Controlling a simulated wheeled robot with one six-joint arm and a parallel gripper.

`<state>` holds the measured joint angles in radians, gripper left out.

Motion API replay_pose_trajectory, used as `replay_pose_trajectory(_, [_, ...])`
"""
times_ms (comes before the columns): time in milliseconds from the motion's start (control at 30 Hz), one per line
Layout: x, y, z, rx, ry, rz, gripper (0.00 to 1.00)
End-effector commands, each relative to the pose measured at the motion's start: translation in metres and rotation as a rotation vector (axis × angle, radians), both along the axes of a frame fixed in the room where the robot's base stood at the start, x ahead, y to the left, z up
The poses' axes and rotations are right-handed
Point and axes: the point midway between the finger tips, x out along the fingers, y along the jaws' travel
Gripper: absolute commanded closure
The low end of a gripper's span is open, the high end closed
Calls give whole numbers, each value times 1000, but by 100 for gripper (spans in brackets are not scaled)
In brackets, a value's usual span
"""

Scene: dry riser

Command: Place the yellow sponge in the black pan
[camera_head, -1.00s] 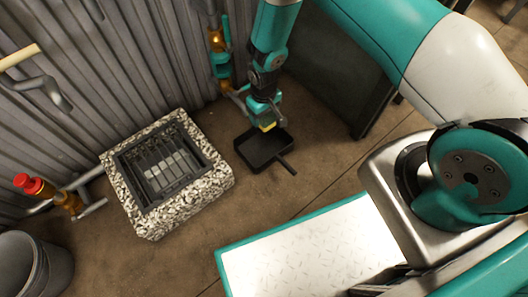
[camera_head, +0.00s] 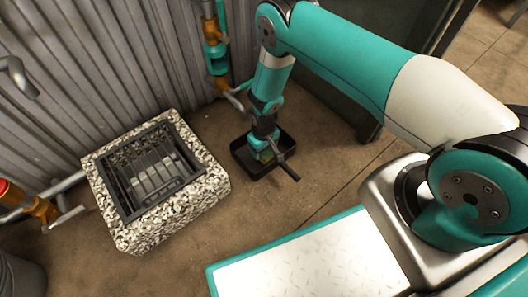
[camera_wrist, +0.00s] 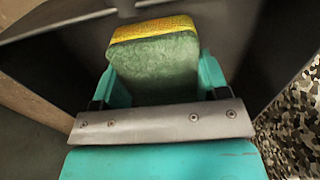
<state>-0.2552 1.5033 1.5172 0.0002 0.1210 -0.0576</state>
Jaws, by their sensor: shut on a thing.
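The black pan (camera_head: 244,152) lies on the floor to the right of the stone-rimmed grate, its handle pointing to the lower right. My gripper (camera_head: 262,157) reaches down over the pan's inside. In the wrist view my gripper (camera_wrist: 155,80) is shut on the sponge (camera_wrist: 153,62), with a teal finger on each side. The sponge has a yellow face and a green face. The dark pan (camera_wrist: 50,60) fills the background behind it. Whether the sponge touches the pan's bottom I cannot tell. In the head view my gripper mostly hides the sponge.
A speckled stone block with a metal grate (camera_head: 155,180) stands left of the pan. A pipe with a brass valve (camera_head: 217,60) rises by the corrugated wall behind. An orange and red valve (camera_head: 35,207) is at the far left. Brown floor in front of the pan is clear.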

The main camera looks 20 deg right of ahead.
Motion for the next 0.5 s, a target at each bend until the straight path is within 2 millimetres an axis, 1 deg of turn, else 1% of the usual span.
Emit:
replay_pose_trajectory(33, [0,0,-10,0,0,0,51])
replay_pose_trajectory(267, [0,0,-8,0,-1,0,51])
replay_pose_trajectory(400, [0,0,-13,0,0,0,51])
replay_pose_trajectory(433, [0,0,-12,0,0,0,28])
replay_pose_trajectory(467, [0,0,-11,0,0,0,21])
replay_pose_trajectory(500, [0,0,-11,0,0,0,12])
